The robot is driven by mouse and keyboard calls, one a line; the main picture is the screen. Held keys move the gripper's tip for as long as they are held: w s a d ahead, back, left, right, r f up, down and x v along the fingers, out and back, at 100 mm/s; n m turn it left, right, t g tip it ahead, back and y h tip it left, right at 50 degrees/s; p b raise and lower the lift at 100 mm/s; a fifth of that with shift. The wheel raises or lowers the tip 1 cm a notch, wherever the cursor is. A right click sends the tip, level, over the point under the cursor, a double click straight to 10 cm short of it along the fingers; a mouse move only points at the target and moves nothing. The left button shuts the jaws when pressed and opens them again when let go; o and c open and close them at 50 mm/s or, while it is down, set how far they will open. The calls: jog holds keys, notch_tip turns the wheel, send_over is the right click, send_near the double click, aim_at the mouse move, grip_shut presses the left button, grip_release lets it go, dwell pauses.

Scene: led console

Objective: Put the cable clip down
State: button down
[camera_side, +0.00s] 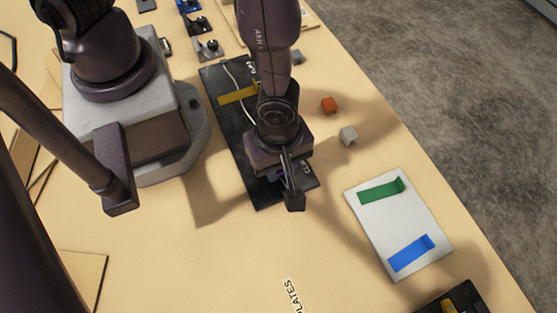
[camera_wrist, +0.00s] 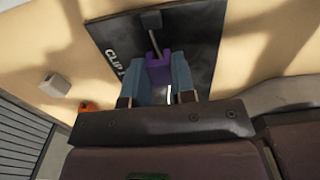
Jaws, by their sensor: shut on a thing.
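The purple cable clip (camera_wrist: 158,68) is between the two teal fingers of my gripper (camera_wrist: 160,82) in the wrist view, and the gripper is shut on it. In the side view my gripper (camera_side: 282,172) is over the near end of a long black board (camera_side: 235,120). The board also shows in the wrist view (camera_wrist: 205,30), with white "CLIP" lettering beside the clip. A thin rod with a dark block (camera_wrist: 151,20) shows just beyond the clip; I cannot tell what it belongs to. Whether the clip touches the board is hidden.
A white cable (camera_side: 240,95) and a yellow strip (camera_side: 237,96) lie on the board. An orange cube (camera_side: 329,105) and a grey cube (camera_side: 348,136) sit to its right. A white plate (camera_side: 417,220) with green and blue strips lies at lower right. The table's front middle is mostly clear.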

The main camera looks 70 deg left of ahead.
jog(key=shift+f, duration=0.15)
jog(key=c, duration=1)
grip_release()
jog(key=shift+o, duration=0.2)
jog(key=w+a+r+m+h, duration=0.1)
jog(key=w+a+r+m, duration=0.1)
jog(key=r, duration=0.8)
jog(key=w+a+r+m+h, duration=0.1)
jog(key=a+r+m, duration=0.1)
jog(key=r, duration=0.8)
jog(key=s+a+r+m+t+y, duration=0.1)
jog(key=a+r+m+t, duration=0.4)
jog(key=a+r+m, duration=0.8)
jog(key=shift+s+a+y, duration=0.4)
jog(key=shift+s+a, duration=0.35)
jog(key=shift+a, duration=0.1)
jog(key=shift+o, duration=0.6)
jog(key=shift+s+a+r+m+t, duration=0.1)
jog(key=shift+s+a+m+t, duration=0.15)
jog(key=shift+m, duration=0.25)
